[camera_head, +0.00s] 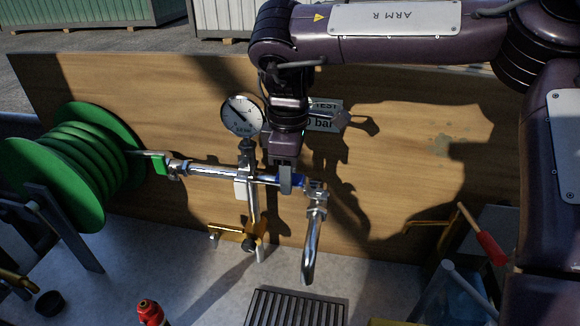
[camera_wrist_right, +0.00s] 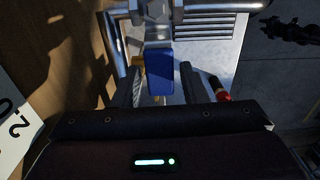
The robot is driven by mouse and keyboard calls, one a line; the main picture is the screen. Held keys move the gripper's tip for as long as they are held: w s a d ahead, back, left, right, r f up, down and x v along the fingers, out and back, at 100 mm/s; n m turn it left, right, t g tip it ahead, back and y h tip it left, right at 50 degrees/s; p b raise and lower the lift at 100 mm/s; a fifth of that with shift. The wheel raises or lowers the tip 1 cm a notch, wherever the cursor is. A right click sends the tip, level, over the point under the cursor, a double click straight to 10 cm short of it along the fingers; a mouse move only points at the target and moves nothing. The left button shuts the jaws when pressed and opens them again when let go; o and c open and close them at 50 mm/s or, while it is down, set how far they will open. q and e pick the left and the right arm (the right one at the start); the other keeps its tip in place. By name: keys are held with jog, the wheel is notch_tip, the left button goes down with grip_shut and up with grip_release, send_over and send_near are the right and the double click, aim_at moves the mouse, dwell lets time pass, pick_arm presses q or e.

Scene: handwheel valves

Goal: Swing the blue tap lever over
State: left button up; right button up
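The blue tap lever (camera_head: 299,182) is on the chrome pipe, just left of the spout (camera_head: 310,246), partly hidden by my right gripper (camera_head: 286,180). In the right wrist view the blue lever (camera_wrist_right: 160,74) points toward the gripper's palm. The right gripper's two fingers (camera_wrist_right: 160,88) stand on either side of it, with a gap visible at each side, so the gripper looks open around the lever. My left gripper is not in view.
A pressure gauge (camera_head: 241,117) stands on the pipe, close left of my right wrist. A wooden board (camera_head: 400,150) is behind. A green hose reel (camera_head: 70,165) is at left, a drain grate (camera_head: 296,308) below, and a red-handled tool (camera_head: 490,247) at right.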

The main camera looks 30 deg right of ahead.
jog(key=shift+o, duration=0.7)
jog(key=shift+r, duration=0.1)
notch_tip(320, 180, up, 6)
jog(key=p, duration=0.6)
